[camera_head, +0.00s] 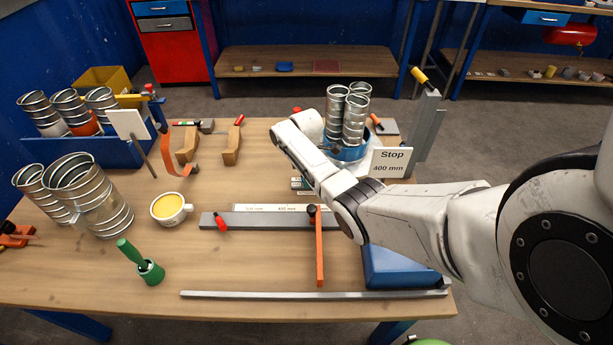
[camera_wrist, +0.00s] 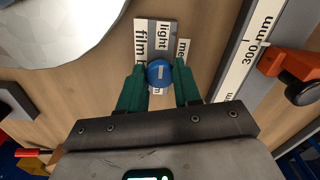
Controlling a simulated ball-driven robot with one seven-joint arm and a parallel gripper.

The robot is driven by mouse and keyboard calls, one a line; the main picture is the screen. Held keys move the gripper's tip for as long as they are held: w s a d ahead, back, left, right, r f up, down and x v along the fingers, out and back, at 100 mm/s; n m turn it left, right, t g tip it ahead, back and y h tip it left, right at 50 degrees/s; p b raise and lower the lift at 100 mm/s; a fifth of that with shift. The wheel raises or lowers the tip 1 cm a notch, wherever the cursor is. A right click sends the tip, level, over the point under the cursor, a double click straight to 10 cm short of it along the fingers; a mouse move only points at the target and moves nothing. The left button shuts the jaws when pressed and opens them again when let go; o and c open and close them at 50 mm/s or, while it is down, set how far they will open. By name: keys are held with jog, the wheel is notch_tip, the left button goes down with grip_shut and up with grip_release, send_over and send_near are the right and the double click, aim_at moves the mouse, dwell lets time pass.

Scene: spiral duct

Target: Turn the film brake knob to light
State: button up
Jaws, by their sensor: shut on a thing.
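The film brake knob (camera_wrist: 159,73) is a small round blue knob in the wrist view. It sits among white label plates; the light label (camera_wrist: 164,34) is just beyond it, the film label (camera_wrist: 140,42) to its left, and a partly covered label starting "me" (camera_wrist: 183,50) to its right. My gripper (camera_wrist: 160,78) has its green fingers on either side of the knob and is shut on it. No pointer mark on the knob can be made out. In the head view my arm hides the knob and gripper; some small labels (camera_head: 297,183) show beside the arm.
A ruler strip marked 300 mm (camera_wrist: 246,55) and an orange bar with a black knob (camera_wrist: 290,70) lie to the right in the wrist view. In the head view, spiral ducts (camera_head: 355,115) stand behind my arm, beside a Stop 400 mm sign (camera_head: 391,163). A cup (camera_head: 170,208) stands left.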

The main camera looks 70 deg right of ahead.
dwell(0.5)
jog(key=o, duration=1.1)
jog(key=shift+c, duration=0.2)
notch_tip(320, 180, up, 11)
jog(key=shift+p, duration=0.4)
jog(key=shift+f, duration=0.1)
jog(key=w+a+f+m+t, duration=0.1)
jog(key=w+a+f, duration=0.1)
jog(key=a, duration=0.6)
jog(key=w+a+f+t, duration=0.1)
jog(key=w+a, duration=0.2)
jog(key=a, duration=0.5)
jog(key=s+a+m+t, duration=0.1)
jog(key=s+a+m, duration=0.2)
jog(key=a, duration=1)
jog(key=s+a+r+m+t, duration=0.2)
jog(key=s+a+r+m, duration=0.1)
jog(key=s+a+r, duration=0.45)
jog(key=s+d+f+g, duration=0.1)
jog(key=s+f+g, duration=0.3)
jog(key=s+f, duration=0.4)
jog(key=s, duration=0.3)
jog(key=shift+s+m, duration=0.35)
jog(key=shift+m, duration=0.05)
